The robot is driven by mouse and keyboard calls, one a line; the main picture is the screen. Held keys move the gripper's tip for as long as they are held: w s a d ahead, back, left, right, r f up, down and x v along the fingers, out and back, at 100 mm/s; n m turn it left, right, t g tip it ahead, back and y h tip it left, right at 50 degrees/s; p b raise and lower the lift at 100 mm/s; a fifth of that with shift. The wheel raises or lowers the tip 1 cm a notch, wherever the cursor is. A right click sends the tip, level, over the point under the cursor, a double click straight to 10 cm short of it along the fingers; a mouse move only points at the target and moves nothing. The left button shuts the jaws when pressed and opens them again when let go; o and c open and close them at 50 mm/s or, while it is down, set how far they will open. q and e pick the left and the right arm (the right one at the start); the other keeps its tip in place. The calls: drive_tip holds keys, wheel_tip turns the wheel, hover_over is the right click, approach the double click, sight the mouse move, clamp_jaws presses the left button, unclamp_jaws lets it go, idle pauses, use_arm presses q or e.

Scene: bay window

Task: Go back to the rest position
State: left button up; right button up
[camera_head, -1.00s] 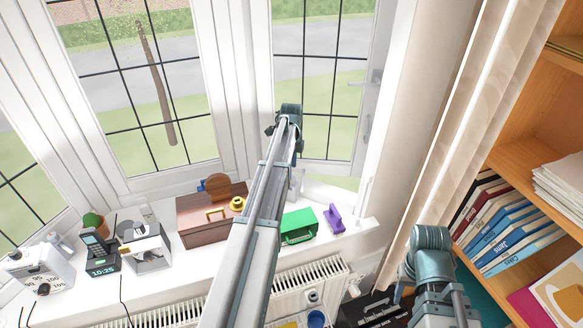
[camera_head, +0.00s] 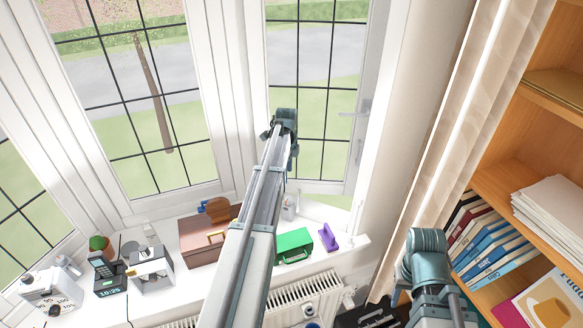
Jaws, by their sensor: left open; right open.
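My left arm reaches up through the middle of the view and ends in a teal joint in front of the window. The fingers of its gripper do not show; the arm and joint cover whatever is behind them. My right arm shows only as a teal joint and a short link at the lower right, in front of the curtain's foot. Its gripper fingers do not show either. Nothing is seen held by either arm.
The windowsill holds a brown case (camera_head: 196,238), a green box (camera_head: 294,246), a purple item (camera_head: 328,238), a black phone (camera_head: 106,272) and a grey-white machine (camera_head: 151,267). A radiator (camera_head: 312,292) is below. A wooden bookshelf (camera_head: 500,178) stands right, beside a curtain (camera_head: 445,130).

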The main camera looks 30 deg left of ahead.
use_arm(q)
drive_tip(key=s+d+f+n+b, duration=0.2)
drive_tip(key=s+d+f+b, duration=0.35)
drive_tip(key=d, duration=0.45)
drive_tip(key=s+d+f+n+b, duration=0.35)
drive_tip(key=s+d, duration=0.25)
drive_tip(key=d, duration=0.4)
drive_tip(key=s+d+f+n+b, duration=0.2)
drive_tip(key=s+d+f+b, duration=0.35)
drive_tip(key=d, duration=0.45)
drive_tip(key=s+d+f+n+y+b, duration=0.1)
drive_tip(key=s+d+f+n+b, duration=0.2)
drive_tip(key=s+d, duration=0.4)
drive_tip(key=s+b, duration=0.1)
drive_tip(key=s, duration=0.2)
drive_tip(key=shift+s+f+n, duration=0.35)
drive_tip(key=shift+f, duration=0.05)
drive_tip(key=shift+d, duration=0.1)
